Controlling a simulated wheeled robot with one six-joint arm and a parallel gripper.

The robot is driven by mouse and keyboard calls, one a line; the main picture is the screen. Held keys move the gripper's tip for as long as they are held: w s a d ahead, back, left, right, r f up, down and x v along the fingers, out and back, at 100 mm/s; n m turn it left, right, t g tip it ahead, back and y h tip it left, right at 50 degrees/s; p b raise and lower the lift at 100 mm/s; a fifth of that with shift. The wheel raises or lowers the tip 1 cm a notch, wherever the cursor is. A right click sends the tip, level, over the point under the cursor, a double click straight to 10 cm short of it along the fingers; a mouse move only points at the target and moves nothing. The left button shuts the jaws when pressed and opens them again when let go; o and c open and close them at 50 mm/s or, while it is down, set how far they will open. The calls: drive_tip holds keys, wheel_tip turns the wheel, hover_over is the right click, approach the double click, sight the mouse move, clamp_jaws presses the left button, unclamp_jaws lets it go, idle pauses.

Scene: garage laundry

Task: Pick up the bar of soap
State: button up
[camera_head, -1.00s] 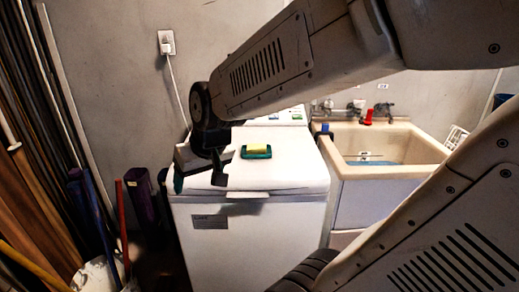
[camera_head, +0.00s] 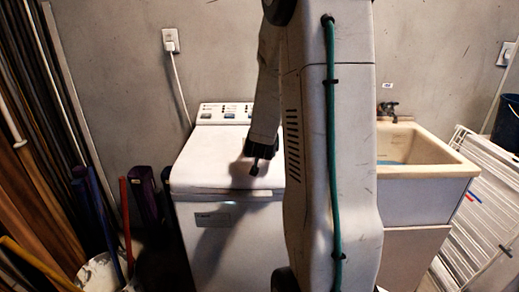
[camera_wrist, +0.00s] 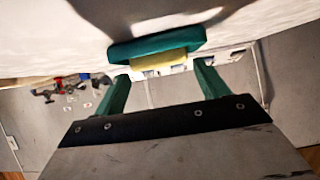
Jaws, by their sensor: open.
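The bar of soap (camera_wrist: 165,63) is a small yellow block on a teal dish (camera_wrist: 155,45). The wrist view is upside down, with the white lid at its top. My gripper (camera_wrist: 161,71) is open, and its two green fingers point toward the soap, one to each side of it in the picture. I see nothing between the fingers, and I cannot tell how far the tips are from the soap. In the head view my gripper (camera_head: 254,169) is over the washing machine lid. The soap and dish are hidden there behind my arm.
The white washing machine (camera_head: 240,215) has a flat lid, with its control panel (camera_head: 225,113) at the back. A sink (camera_head: 425,155) stands to the right, partly hidden by my arm. Long-handled tools (camera_head: 127,225) and a bucket (camera_head: 98,272) crowd the left.

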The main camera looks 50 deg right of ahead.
drive_tip(key=x, duration=0.4)
drive_tip(key=shift+w+d+f, duration=0.15)
drive_tip(key=shift+w+d, duration=0.05)
drive_tip(key=shift+w, duration=0.05)
drive_tip(key=c, duration=0.7)
